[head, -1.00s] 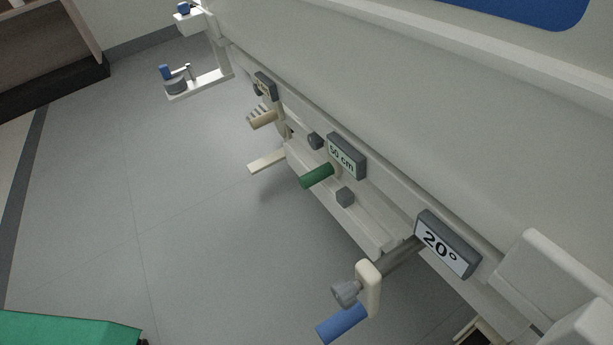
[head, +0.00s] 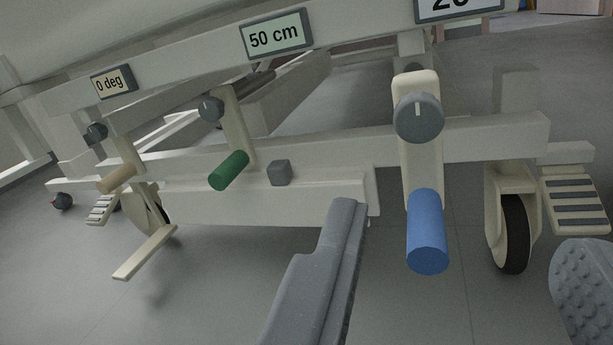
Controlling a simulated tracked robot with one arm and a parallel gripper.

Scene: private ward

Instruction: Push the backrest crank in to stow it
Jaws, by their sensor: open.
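The crank under the partly cut-off "20" plate (head: 460,8) has a cream arm (head: 417,90), a grey round knob (head: 418,118) and a blue handle (head: 427,232). I see it nearly end-on, with the arm hanging down; its shaft is hidden behind the arm. My gripper (head: 462,228) is open and empty. Its left finger (head: 335,255) shows left of the blue handle, and its ridged right finger pad (head: 588,290) is at the right edge. The handle appears between them in the picture, with visible gaps on both sides.
A green-handled crank (head: 229,170) hangs near the "50 cm" plate (head: 275,36), and a tan-handled crank (head: 117,178) near the "0 deg" plate (head: 113,82). A castor wheel (head: 514,232) and a slatted cream pedal (head: 576,197) stand right of the blue handle. Floor below is clear.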

